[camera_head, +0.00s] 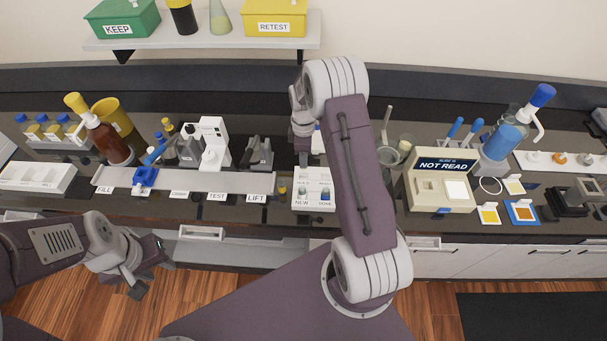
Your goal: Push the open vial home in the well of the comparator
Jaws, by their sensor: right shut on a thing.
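The comparator (440,192) is a beige box at right of centre, its display reading "NOT READ". It has a well opening (428,187) on the left of its top and a white pad beside it. My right gripper (303,160) points down behind the white block marked "NEW" and "DONE" (313,176), left of the comparator and apart from it. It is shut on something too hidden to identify. I cannot make out the open vial for certain. My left gripper (148,267) is open and empty, low in front of the bench at left.
My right arm crosses the middle and hides part of the bench. A long grey rail (180,181) with labels lies at left, bottles behind it.

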